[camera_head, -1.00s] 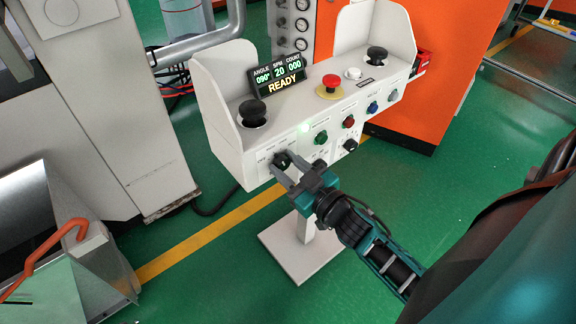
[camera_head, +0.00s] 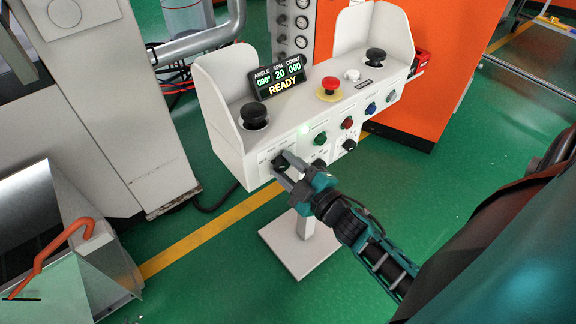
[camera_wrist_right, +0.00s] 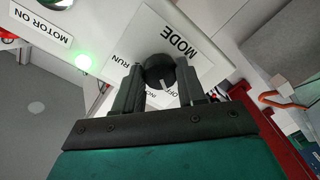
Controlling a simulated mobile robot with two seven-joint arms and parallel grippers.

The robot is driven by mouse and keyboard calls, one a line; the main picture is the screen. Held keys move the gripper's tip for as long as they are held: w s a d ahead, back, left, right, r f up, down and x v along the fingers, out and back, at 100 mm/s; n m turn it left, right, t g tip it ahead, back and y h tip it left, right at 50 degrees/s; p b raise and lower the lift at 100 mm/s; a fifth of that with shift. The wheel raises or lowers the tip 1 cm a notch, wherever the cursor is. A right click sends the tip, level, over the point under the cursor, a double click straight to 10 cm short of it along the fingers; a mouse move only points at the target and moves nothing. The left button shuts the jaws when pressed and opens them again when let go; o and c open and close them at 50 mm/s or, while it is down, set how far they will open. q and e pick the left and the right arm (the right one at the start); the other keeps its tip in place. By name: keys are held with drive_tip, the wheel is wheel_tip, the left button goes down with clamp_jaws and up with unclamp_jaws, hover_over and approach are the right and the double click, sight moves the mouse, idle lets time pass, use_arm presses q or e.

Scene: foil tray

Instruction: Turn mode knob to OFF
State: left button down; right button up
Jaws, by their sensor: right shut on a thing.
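The black mode knob (camera_head: 281,161) is on the white front of the control console (camera_head: 236,157), at its lower left. My right gripper (camera_head: 283,168) is shut on the knob, one finger on each side. In the right wrist view the knob (camera_wrist_right: 159,72) sits between the fingertips (camera_wrist_right: 160,80), below the upside-down MODE label (camera_wrist_right: 180,40). Its white pointer mark points down in the picture, towards small labels reading OFF and what looks like INCH, partly hidden by the gripper. The RUN label (camera_wrist_right: 120,61) is to the left. My left gripper is not in view.
Green (camera_head: 320,138), red (camera_head: 347,123) and blue (camera_head: 371,108) buttons and another black knob (camera_head: 349,145) are right of the gripper. A red emergency button (camera_head: 329,85) and the READY display (camera_head: 279,80) are on top. A green lamp glows above the gripper.

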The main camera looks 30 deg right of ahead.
drive_tip(key=shift+n, duration=0.3)
drive_tip(key=o, duration=1.1)
drive_tip(key=shift+c, duration=0.2)
drive_tip(key=shift+s, duration=0.1)
drive_tip(key=s+d, duration=0.1)
drive_tip(key=s, duration=1.1)
drive_tip(key=shift+s+d+r, duration=0.15)
drive_tip(key=shift+s, duration=0.2)
drive_tip(key=shift+w, duration=0.1)
